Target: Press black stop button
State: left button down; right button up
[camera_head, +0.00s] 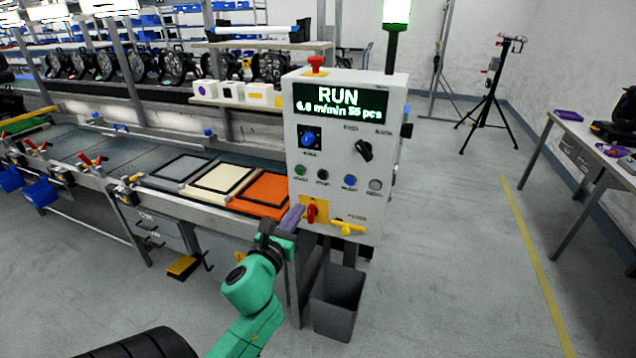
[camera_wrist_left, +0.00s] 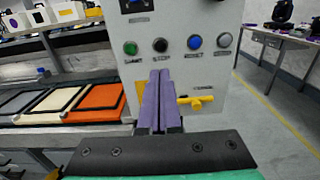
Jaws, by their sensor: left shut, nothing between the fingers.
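The black stop button (camera_head: 323,177) is on the front of the grey control box (camera_head: 345,110), between a green button (camera_head: 300,170) and a blue button (camera_head: 350,180). In the left wrist view the black button (camera_wrist_left: 160,45) shows just above my fingertips. My left gripper (camera_head: 298,212) is shut and empty, its purple fingers pointing at the panel, below and left of the black button. The fingers also show in the left wrist view (camera_wrist_left: 159,75). I cannot tell the gap between fingertips and panel. The display (camera_head: 338,100) reads RUN. My right gripper is not in view.
A red rotary switch on a yellow plate (camera_head: 313,211) and a yellow lever (camera_head: 347,228) sit low on the panel. A red mushroom button (camera_head: 316,64) tops the box. A conveyor with framed panels (camera_head: 222,179) runs left. A grey bin (camera_head: 338,300) stands below.

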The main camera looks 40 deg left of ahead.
pick_arm(q)
jog(key=shift+w, duration=0.1)
jog(key=p, duration=0.3)
send_near(322, 177)
jog(key=x, duration=0.6)
jog(key=shift+w+r, duration=0.1)
jog(key=shift+r, duration=0.05)
jog(key=shift+w+a, duration=0.15)
jog(key=shift+w, duration=0.2)
